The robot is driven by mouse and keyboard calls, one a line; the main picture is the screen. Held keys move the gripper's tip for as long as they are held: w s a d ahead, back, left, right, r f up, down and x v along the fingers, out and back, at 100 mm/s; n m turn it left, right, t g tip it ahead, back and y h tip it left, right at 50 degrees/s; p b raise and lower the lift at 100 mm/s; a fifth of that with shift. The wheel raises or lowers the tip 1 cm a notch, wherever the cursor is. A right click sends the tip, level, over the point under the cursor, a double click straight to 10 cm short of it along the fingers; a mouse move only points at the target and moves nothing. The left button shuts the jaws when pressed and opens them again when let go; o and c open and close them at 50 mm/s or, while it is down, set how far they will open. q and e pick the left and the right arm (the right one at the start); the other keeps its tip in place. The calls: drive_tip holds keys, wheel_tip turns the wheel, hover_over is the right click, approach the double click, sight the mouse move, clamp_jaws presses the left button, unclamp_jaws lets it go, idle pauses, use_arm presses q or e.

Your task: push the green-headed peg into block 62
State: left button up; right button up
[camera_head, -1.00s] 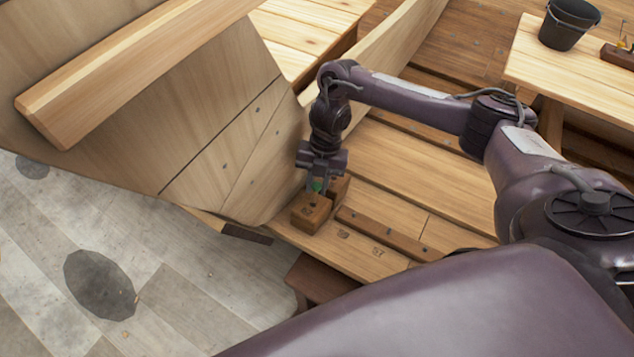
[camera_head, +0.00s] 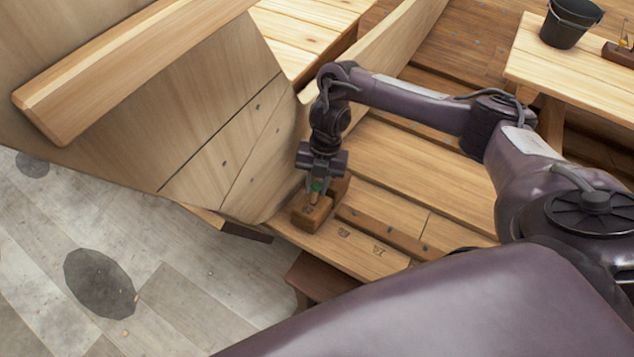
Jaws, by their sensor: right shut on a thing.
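The green-headed peg (camera_head: 315,188) is held upright between the fingers of my right gripper (camera_head: 316,184), which is shut on it. Its green head and a short light wooden length below show. The gripper points down from above a small brown wooden block (camera_head: 307,218) at the corner of the plank bench. The block bears a dark mark too small to read. The peg's lower end is at the block's top; I cannot tell how far it is in. Another brown block (camera_head: 340,187) stands right behind, partly hidden by the gripper. My left gripper is not in view.
The planked hull side (camera_head: 225,150) rises just left of the gripper. A dark wooden strip (camera_head: 385,232) with several pegs or holes lies right of the block. A black bucket (camera_head: 568,25) stands on a bench at the upper right. Grey floor lies lower left.

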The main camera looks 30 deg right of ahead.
drive_tip(key=shift+b+x, duration=0.5)
drive_tip(key=shift+x, duration=0.4)
drive_tip(key=o, duration=1)
drive_tip(key=shift+r, duration=0.15)
drive_tip(key=p+v, duration=0.6)
drive_tip(key=v, duration=0.1)
drive_tip(key=shift+d+r, duration=0.15)
drive_tip(key=shift+r, duration=0.2)
